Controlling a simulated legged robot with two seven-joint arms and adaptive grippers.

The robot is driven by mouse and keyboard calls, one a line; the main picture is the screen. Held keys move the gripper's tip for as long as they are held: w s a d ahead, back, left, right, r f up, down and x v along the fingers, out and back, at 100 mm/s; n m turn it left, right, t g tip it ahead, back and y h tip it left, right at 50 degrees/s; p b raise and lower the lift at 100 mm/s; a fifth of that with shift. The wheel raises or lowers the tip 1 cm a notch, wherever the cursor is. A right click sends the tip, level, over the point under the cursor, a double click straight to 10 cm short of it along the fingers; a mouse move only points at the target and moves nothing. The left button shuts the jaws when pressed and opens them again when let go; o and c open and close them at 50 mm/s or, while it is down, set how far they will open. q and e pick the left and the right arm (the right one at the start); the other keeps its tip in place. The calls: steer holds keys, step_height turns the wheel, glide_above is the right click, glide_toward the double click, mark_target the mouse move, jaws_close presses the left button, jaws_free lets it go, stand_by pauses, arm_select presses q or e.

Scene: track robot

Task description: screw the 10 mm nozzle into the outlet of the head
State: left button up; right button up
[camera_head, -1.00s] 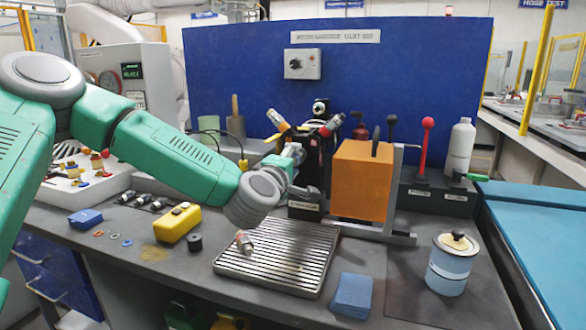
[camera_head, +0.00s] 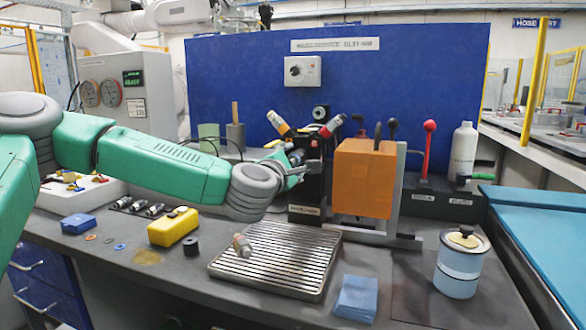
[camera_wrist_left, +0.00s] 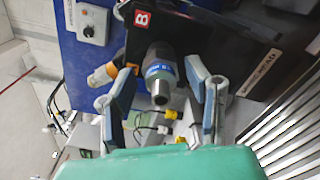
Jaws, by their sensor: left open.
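The black head (camera_head: 310,190) stands behind the grate, with an orange-tipped branch (camera_head: 277,122) and a red-tipped branch (camera_head: 331,126) angled upward. My left gripper (camera_head: 302,166) is at the head's left side. In the left wrist view, the left gripper (camera_wrist_left: 162,104) is open, with one finger on each side of a dark, blue-banded cylindrical piece (camera_wrist_left: 160,78) at the head's side marked B. I cannot tell whether the fingers touch it. A small grey and orange nozzle-like piece (camera_head: 242,245) is on the grate; its size is unreadable. My right gripper is not seen.
The slotted grate (camera_head: 275,262) lies in front of the head. An orange block (camera_head: 363,178) stands close on the right. A yellow box (camera_head: 173,227), black ring (camera_head: 190,245) and several metal fittings (camera_head: 140,206) are at left. A blue cloth (camera_head: 356,298) and lidded pot (camera_head: 460,265) are at right.

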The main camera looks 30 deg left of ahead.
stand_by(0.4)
arm_select(q)
steer(key=shift+f+n+b, duration=0.1)
steer(key=shift+n+b, duration=0.6)
steer(key=n+b, duration=0.2)
steer(key=shift+n, duration=0.3)
steer(key=n+b, duration=0.4)
steer(key=b, duration=0.1)
steer(key=n+b, duration=0.3)
steer(key=shift+f+n, duration=0.1)
steer(key=shift+n, duration=0.2)
steer(key=shift+n+b, duration=0.3)
steer(key=shift+b, duration=0.2)
